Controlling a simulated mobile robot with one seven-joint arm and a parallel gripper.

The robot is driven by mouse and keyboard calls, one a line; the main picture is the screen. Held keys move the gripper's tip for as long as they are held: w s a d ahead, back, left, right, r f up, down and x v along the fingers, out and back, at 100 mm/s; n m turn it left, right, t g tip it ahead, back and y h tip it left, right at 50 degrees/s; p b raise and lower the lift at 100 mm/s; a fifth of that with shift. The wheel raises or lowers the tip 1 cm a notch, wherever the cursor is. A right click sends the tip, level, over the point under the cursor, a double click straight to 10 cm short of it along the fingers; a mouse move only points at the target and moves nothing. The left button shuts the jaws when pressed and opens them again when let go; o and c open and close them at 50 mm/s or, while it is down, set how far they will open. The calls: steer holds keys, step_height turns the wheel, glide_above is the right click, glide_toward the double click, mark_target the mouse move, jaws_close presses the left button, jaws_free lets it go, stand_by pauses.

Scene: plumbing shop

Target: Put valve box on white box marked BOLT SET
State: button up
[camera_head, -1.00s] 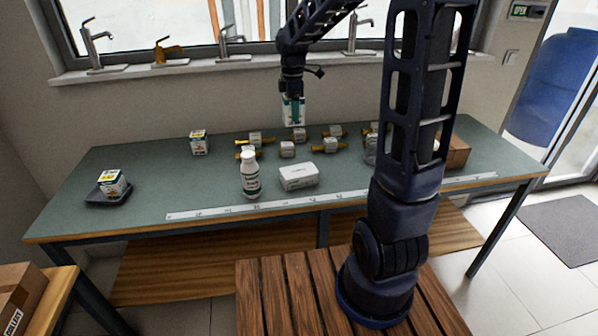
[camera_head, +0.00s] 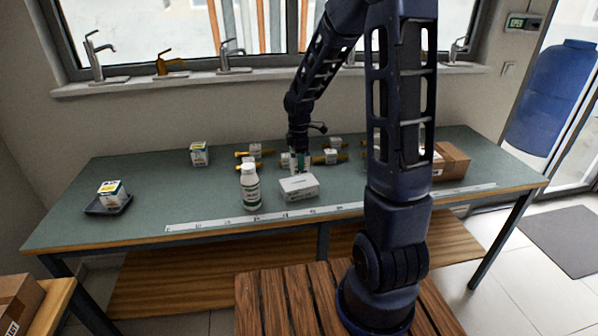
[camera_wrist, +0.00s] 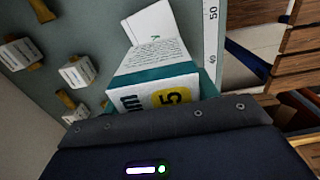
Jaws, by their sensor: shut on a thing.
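My gripper (camera_head: 299,150) is shut on the valve box (camera_head: 302,163), a small white and teal carton. In the head view it is low over the table, just behind the white box (camera_head: 299,188), partly overlapping it in the picture. In the wrist view the valve box (camera_wrist: 160,95) shows a white face with a yellow circle and teal edges. A white surface beyond it, probably the white box (camera_wrist: 150,22), looks close. I cannot tell whether they touch. The white box lies flat near the table's front edge; its marking is too small to read.
A white bottle (camera_head: 250,187) stands just left of the white box. Several brass valves with white tags (camera_head: 331,157) lie behind. A carton (camera_head: 199,153) stands at the back, another (camera_head: 112,194) on a dark tray at left. A ruler strip (camera_head: 230,221) runs along the front.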

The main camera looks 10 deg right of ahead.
steer(key=shift+f, duration=2.65)
steer(key=o, duration=1.3)
steer(key=shift+f, duration=0.1)
